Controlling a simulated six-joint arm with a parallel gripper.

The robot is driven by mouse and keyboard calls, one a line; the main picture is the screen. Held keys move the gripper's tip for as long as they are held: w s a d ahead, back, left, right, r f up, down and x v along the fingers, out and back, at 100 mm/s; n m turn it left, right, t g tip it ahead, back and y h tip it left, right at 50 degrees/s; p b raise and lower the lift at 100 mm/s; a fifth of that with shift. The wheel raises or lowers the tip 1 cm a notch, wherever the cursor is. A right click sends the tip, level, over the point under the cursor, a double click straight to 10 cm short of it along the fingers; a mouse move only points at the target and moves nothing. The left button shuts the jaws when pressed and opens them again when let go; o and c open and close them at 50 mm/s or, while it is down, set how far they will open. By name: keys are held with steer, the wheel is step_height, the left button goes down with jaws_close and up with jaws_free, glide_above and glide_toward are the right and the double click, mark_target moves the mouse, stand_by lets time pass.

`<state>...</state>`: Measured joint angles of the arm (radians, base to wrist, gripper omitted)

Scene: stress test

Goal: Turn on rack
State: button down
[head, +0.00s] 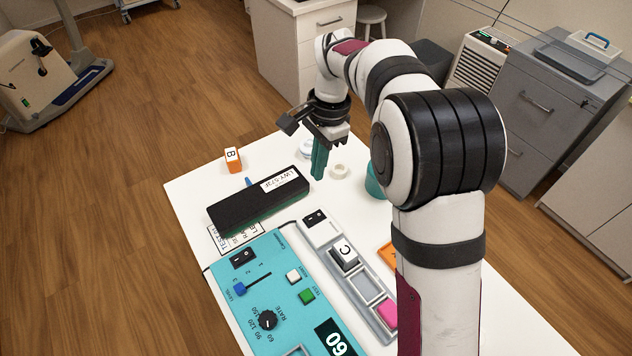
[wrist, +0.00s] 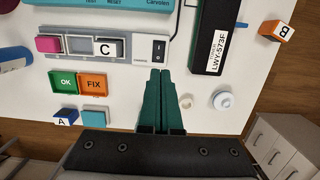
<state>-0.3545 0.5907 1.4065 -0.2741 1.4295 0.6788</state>
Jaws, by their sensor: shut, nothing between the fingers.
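A grey rack (head: 376,313) with a row of slots lies on the white table; a white block C (head: 344,253) and a pink block (head: 389,313) sit in it. Its black rocker switch (head: 315,217) is on the white end section, and also shows in the wrist view (wrist: 159,48). I cannot tell which way the rocker is tilted. My gripper (head: 318,177) is shut and empty, its teal fingers pointing down above the table, beyond the switch end. In the wrist view my fingertips (wrist: 160,72) appear just below the switch end, apart from the switch.
A teal panel (head: 262,290) with its own rocker switch (head: 243,258), slider and knob lies beside the rack. A long black box (head: 245,206) lies near it. Green OK (wrist: 65,82) and orange FIX (wrist: 93,85) trays, a white round item (wrist: 222,100) and orange block B (head: 233,159) stand around.

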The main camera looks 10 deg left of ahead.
mark_target(310, 218)
steer(key=f, duration=0.4)
steer(key=s+a+f, duration=0.1)
steer(key=f, duration=0.8)
steer(key=shift+s+a+f, duration=0.15)
steer(key=shift+s+f, duration=0.05)
steer(key=shift+f, duration=0.2)
steer(key=shift+f, duration=0.2)
steer(key=shift+w+d+r, duration=0.15)
steer(key=shift+w+d, duration=0.35)
steer(key=shift+r, duration=0.15)
